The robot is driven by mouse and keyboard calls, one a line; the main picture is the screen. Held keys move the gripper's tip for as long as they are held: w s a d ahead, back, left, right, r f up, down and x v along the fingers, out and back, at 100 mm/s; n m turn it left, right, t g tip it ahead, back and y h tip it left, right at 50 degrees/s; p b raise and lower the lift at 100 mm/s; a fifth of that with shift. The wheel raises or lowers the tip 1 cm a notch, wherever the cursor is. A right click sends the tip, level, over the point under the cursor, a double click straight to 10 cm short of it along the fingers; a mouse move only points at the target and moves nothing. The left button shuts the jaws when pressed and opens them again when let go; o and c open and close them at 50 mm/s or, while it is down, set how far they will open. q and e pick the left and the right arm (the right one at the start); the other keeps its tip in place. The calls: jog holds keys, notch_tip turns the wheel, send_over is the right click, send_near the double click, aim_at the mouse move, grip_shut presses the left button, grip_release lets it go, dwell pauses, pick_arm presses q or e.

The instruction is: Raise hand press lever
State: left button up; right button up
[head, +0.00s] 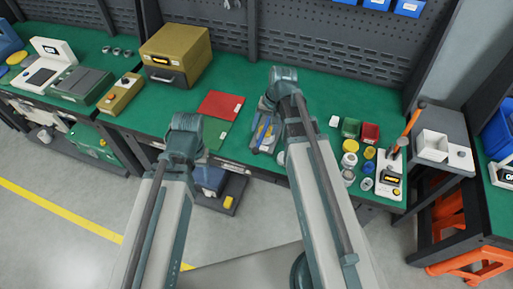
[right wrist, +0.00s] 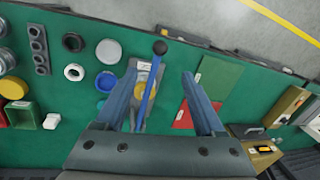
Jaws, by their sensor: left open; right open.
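A small grey press (head: 262,133) with a blue lever lies on the green bench, partly hidden by my right arm. In the right wrist view its grey base shows a yellow disc, and the blue lever (right wrist: 150,90) ends in a black ball knob (right wrist: 160,47). My right gripper (head: 268,104) is over the press. Its two fingers are open, with the lever between them in the right wrist view (right wrist: 157,84); I see no grip on it. My left gripper (head: 184,140) is open and empty in front of the bench edge; its fingertips are mostly hidden.
Red (head: 221,105) and green mats lie left of the press. A yellow-brown box (head: 176,55) stands at the back. Several jars, lids and small bins crowd the right, near a white device (head: 389,174) and an orange handle (head: 410,125). A dark pegboard (head: 330,35) rises behind.

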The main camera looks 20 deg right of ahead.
aim_at(256, 148)
jog(key=b+x, duration=1.3)
jog(key=shift+f, duration=0.35)
jog(key=shift+r, duration=0.1)
grip_shut()
dwell(0.9)
